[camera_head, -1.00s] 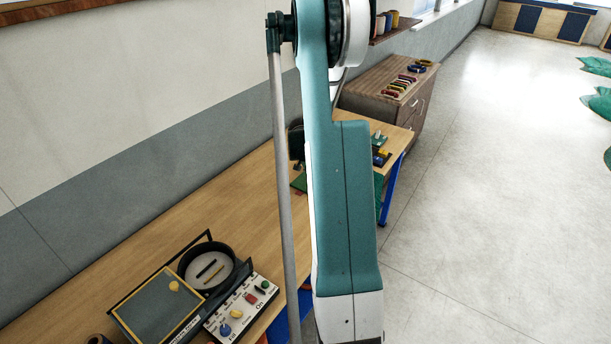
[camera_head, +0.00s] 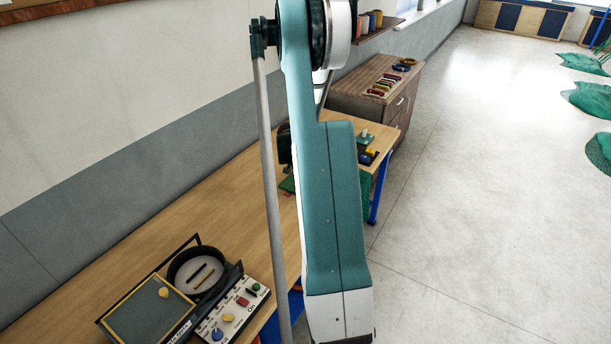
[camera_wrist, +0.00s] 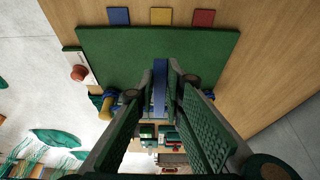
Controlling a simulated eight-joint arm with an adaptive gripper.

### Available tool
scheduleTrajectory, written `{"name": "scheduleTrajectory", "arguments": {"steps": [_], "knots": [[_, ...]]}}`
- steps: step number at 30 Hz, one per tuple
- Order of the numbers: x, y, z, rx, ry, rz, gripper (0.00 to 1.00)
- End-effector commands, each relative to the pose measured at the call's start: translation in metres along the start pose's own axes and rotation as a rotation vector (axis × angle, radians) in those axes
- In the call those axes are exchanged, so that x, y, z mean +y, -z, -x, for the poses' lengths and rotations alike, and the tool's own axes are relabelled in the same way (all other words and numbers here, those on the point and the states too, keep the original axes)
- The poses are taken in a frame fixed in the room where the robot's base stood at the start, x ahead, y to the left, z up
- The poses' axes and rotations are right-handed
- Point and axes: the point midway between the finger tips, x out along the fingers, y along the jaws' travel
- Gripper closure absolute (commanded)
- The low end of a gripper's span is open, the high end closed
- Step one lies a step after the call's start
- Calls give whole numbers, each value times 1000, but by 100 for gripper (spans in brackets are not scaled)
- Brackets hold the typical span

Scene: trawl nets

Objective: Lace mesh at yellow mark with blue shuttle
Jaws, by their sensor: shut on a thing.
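My gripper (camera_wrist: 160,98) is closed on a narrow blue shuttle (camera_wrist: 159,84), which stands upright in the wrist view between the fingertips. Beyond it lies a flat green mesh panel (camera_wrist: 205,48) on the wooden bench. A yellow mark (camera_wrist: 160,16) lies by the panel's far edge, roughly in line with the shuttle. A blue mark (camera_wrist: 118,16) is to its left and a red mark (camera_wrist: 203,18) to its right. I cannot tell whether the shuttle touches the mesh. In the head view my arm hides the gripper and most of the panel.
The bench (camera_head: 150,243) runs along the wall. A control panel with coloured knobs (camera_head: 234,312) and a round dark tray (camera_head: 196,268) stand at its near end. A wooden cabinet (camera_head: 372,95) stands beyond the bench. Green nets (camera_head: 590,100) lie on the otherwise clear floor at right.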

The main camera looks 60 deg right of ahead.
Motion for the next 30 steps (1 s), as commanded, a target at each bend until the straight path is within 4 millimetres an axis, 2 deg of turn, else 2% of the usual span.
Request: {"name": "scheduleTrajectory", "arguments": {"steps": [30], "knots": [[0, -19, -52, 0, 0, 0, 99]]}}
